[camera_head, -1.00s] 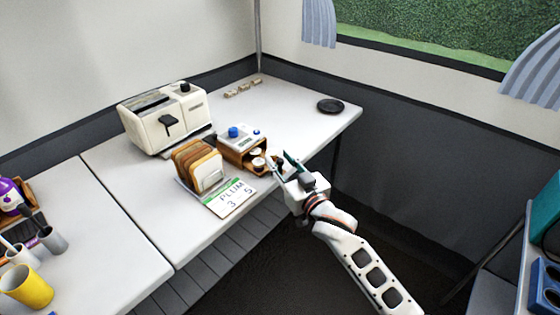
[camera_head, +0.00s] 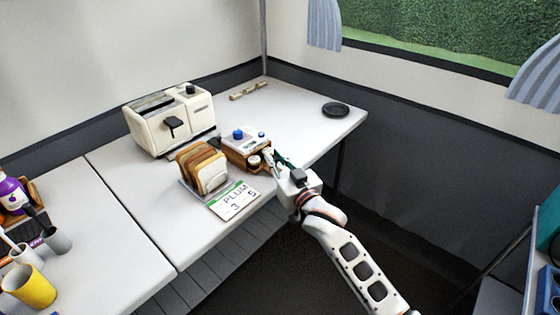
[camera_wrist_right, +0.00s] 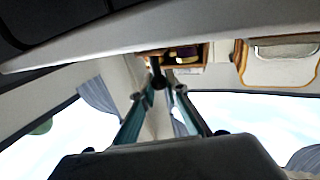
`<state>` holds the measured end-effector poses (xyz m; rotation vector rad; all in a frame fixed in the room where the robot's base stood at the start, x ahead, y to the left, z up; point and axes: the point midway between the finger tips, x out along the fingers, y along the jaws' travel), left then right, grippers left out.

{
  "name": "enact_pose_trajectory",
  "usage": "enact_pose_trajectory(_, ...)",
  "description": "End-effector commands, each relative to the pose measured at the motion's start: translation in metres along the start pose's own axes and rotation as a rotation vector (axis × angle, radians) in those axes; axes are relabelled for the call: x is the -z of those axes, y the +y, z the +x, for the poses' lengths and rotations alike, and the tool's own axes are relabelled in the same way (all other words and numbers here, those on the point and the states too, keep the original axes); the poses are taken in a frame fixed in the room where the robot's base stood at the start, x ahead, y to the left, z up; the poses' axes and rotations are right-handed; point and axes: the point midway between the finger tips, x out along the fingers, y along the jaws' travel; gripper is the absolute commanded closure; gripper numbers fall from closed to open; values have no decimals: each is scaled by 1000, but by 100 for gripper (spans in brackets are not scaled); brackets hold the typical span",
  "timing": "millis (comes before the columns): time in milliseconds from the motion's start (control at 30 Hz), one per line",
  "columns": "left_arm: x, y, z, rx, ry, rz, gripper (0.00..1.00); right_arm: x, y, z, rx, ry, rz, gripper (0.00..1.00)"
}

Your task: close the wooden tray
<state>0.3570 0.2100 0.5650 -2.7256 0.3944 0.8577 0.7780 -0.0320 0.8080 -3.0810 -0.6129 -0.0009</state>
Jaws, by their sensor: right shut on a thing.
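The wooden tray (camera_head: 263,168) is a small drawer in the front of a wooden unit (camera_head: 245,146) with a white top and a blue knob. It sticks out part way, with small round pieces inside. My right gripper (camera_head: 272,158) reaches in from the front right, at the tray's outer end. Its jaws are shut on the tray, though the exact contact is hard to see. In the right wrist view, the two green fingers (camera_wrist_right: 163,88) come close together in front of the unit's dark opening (camera_wrist_right: 186,55). My left gripper is not in view.
A toast rack (camera_head: 203,170) stands close left of the tray, with a PLUM card (camera_head: 234,201) in front. A cream toaster (camera_head: 170,120) is behind. A black dish (camera_head: 336,110) lies at the far right. The table's front edge is close under my gripper.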

Motion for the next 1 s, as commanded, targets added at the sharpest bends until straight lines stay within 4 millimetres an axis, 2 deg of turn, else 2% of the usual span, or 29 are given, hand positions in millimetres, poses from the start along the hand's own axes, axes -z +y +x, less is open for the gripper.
enact_pose_trajectory(167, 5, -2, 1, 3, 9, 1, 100, -1, 0, 0, 0, -1, 0, 100)
enact_pose_trajectory(200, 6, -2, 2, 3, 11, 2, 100, -1, 0, 0, 0, -1, 0, 82)
enact_pose_trajectory(267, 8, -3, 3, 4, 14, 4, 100, -1, 0, 0, 0, -1, 0, 69)
enact_pose_trajectory(500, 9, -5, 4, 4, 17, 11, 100, -1, 0, -1, 0, -1, 0, 69)
enact_pose_trajectory(667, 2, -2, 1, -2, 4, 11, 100, -1, 0, -4, 0, -2, 0, 69)
enact_pose_trajectory(867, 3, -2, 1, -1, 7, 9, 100, -2, 1, -28, -1, -2, -1, 69)
enact_pose_trajectory(1000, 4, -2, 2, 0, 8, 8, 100, -2, 0, -56, 0, -2, 1, 69)
